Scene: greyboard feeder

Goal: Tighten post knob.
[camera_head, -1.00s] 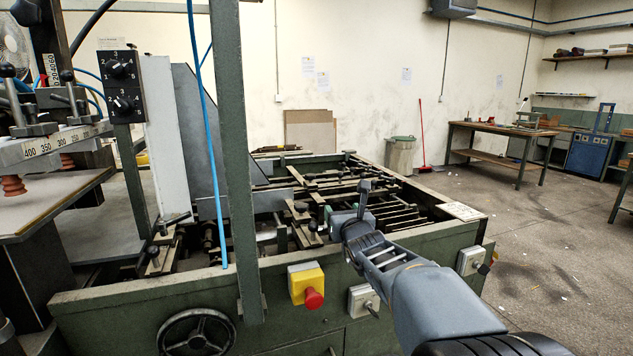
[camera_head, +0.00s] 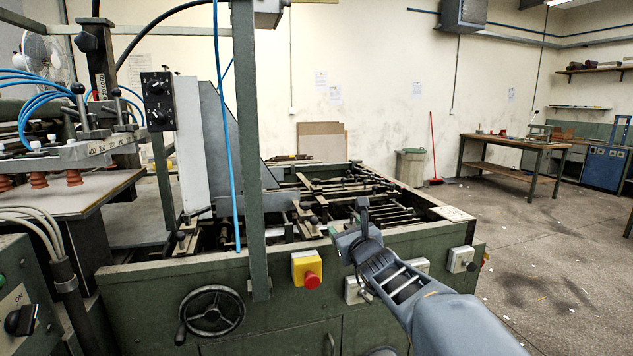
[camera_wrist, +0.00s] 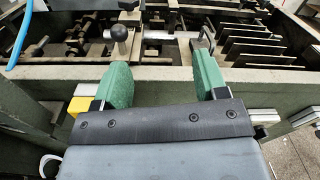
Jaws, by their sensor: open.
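A black knob (camera_head: 87,41) sits on the side of the dark upright post (camera_head: 102,70) at the upper left of the head view. This may be the post knob; no label confirms it. My gripper (camera_head: 358,225) is far to its right, in front of the machine's green front wall. In the wrist view my gripper (camera_wrist: 158,62) has two green fingers spread apart with nothing between them. A dark ball knob (camera_wrist: 119,33) on a metal stem shows beyond the left fingertip, apart from it as far as I can tell. The post is not in the wrist view.
The green machine (camera_head: 400,245) fills the middle, with a handwheel (camera_head: 212,311) and a red stop button (camera_head: 311,280). A green upright (camera_head: 248,150) and blue hose (camera_head: 222,140) stand between my gripper and the post. Suction cups (camera_head: 74,178) hang at left.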

